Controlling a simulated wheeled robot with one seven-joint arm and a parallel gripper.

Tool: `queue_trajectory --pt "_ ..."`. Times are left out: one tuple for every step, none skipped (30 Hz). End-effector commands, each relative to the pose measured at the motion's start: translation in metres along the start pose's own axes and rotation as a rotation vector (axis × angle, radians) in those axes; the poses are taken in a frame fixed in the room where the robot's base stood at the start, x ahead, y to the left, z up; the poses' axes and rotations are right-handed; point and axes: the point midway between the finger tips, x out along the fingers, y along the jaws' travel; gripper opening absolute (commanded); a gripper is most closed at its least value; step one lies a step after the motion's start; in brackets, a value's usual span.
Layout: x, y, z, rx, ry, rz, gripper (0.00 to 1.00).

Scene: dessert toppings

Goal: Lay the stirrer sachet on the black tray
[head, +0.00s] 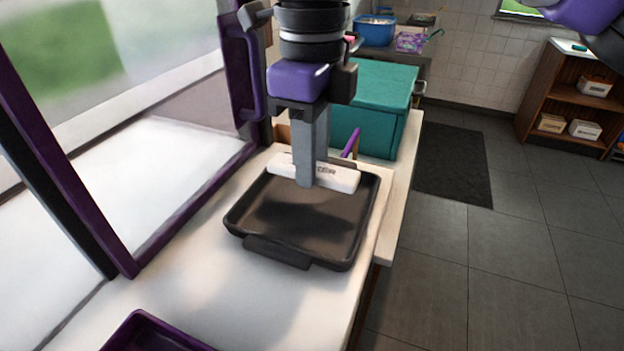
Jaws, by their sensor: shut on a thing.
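The stirrer sachet (343,178) is a long white packet with dark lettering. My gripper (306,180) points down, its fingers shut on the middle of the sachet and hiding part of it. The black tray (262,245) lies on the white counter, a shallow square with raised rims and a handle at the near side. The sachet is at the tray's far side, lying crosswise. A shadow falls on the tray floor. I cannot tell whether the sachet touches the tray.
A teal box (375,105) stands behind the tray, with a purple stick-like thing (351,143) in front of it. A purple-framed window (190,190) borders the left. A purple tray (150,335) is at the near edge. The white counter (215,295) is clear between the trays.

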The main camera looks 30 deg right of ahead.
Motion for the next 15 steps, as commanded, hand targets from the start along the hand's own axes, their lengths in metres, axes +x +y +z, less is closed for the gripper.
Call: queue_trajectory --pt "0.003 0.0 0.0 0.0 0.001 0.001 0.0" --pt "0.006 0.0 0.0 0.0 0.001 0.001 0.0" --pt "0.01 0.001 -0.001 -0.001 0.001 0.002 0.0" --pt "0.014 0.001 -0.001 -0.002 0.001 0.002 0.0" --pt "0.018 0.001 0.0 -0.002 0.0 0.003 0.0" --pt "0.025 0.001 0.0 -0.001 0.001 0.003 0.0" --pt "0.029 0.001 0.0 -0.001 0.001 0.003 0.0" --pt "0.033 0.001 0.0 -0.001 0.001 0.003 0.0" --pt "0.038 0.001 0.0 -0.002 0.001 0.002 0.0" --pt "0.04 0.001 -0.001 -0.002 0.001 0.002 0.0" --pt "0.042 0.001 0.0 -0.002 0.001 0.002 0.0" --pt "0.043 0.001 0.0 -0.002 0.0 0.001 0.0" --pt "0.042 0.001 0.0 -0.002 0.0 0.0 0.0" --pt "0.042 0.001 0.0 -0.002 0.0 0.0 0.0" --pt "0.042 0.001 0.0 -0.001 0.0 0.0 0.0"
